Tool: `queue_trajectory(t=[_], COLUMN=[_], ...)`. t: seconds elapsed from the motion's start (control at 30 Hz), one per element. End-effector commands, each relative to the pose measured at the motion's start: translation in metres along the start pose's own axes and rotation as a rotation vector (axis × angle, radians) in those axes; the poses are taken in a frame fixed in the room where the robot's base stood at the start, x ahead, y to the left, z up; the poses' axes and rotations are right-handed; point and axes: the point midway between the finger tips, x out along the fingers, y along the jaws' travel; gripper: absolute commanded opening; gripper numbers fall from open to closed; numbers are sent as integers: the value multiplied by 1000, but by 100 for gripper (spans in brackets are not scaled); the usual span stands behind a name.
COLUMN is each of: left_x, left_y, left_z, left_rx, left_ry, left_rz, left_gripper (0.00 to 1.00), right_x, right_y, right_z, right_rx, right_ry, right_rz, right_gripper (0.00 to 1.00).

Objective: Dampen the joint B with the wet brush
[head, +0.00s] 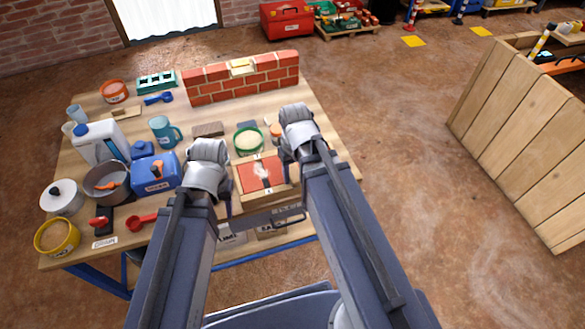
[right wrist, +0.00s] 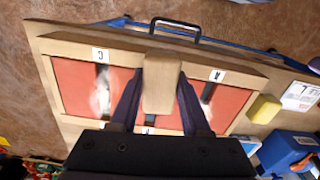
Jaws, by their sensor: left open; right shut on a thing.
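The wooden test board (head: 240,197) with red panels lies at the table's front edge; it also shows in the right wrist view (right wrist: 50,45). There, dark joints labelled C (right wrist: 103,75) and A (right wrist: 208,92) lie at left and right. A middle joint (right wrist: 150,119), presumably B, is mostly covered, its label unreadable. My right gripper (right wrist: 158,85) is shut on a tan wooden piece (right wrist: 158,80), which I take to be the brush, above the middle of the board. Its bristles are hidden, so contact cannot be told. My left gripper (head: 229,195) is open beside the board's left side.
A yellow sponge (right wrist: 264,108) lies beside the board. A blue box (head: 153,174), a pot (head: 106,181), a green-rimmed bowl (head: 248,140) and a teal jug (head: 165,132) crowd the table left and behind. A small brick wall (head: 240,80) stands at the back.

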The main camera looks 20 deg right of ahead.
Motion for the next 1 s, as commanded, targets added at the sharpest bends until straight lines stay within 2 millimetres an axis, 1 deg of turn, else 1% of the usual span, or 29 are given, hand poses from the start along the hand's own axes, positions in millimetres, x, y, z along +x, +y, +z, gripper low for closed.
queue_trajectory(t=[0.03,0.7,0.8,1.0], left_x=[-12,-70,-74,-73], left_y=[-1,-7,-7,-7], left_z=[1,4,4,4], left_rx=[0,0,0,0], left_ry=[0,0,0,0], left_rz=[0,0,0,0], left_gripper=[50,50,50,50], right_x=[-12,-71,-74,-73], right_y=[0,-1,-1,-1], right_z=[-2,-4,-5,-5], right_rx=[0,1,1,1], right_ry=[0,1,1,1], right_rz=[0,0,0,0], right_gripper=[0,0,0,0])
